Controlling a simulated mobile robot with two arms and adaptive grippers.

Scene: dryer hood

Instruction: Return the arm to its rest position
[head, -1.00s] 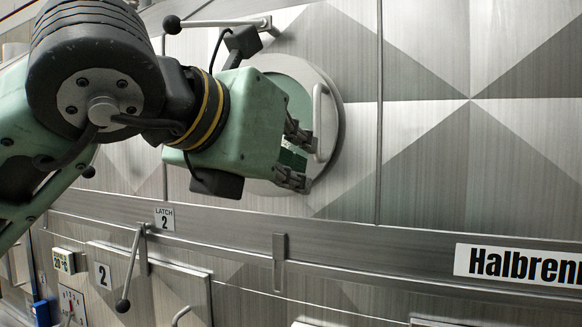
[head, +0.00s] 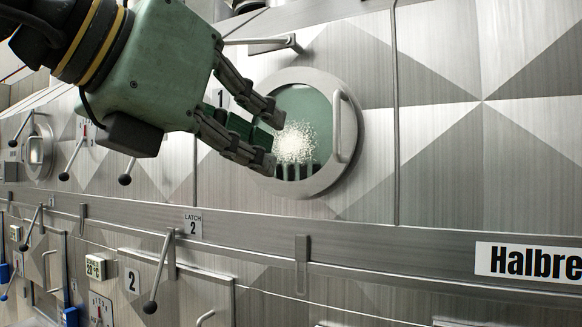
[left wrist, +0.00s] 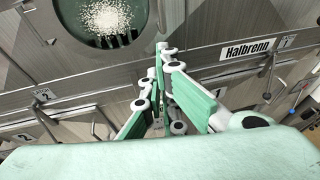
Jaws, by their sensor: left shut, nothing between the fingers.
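My left gripper (head: 268,141) comes in from the upper left in the head view, in front of the hood's metal wall. Its green-and-dark fingers are shut with nothing between them. They overlap the left edge of a round porthole (head: 345,172) in the picture; I see no clear contact. In the left wrist view the fingers (left wrist: 160,58) converge below the porthole (left wrist: 62,42). My right gripper is not in view.
A pale granular heap (head: 295,143) shows behind the porthole glass. A vertical handle (head: 338,125) stands at its right side. A lever (head: 160,272) hangs below the "LATCH 2" label (head: 193,225). A ledge (head: 400,245) crosses the wall. The upper right wall is bare.

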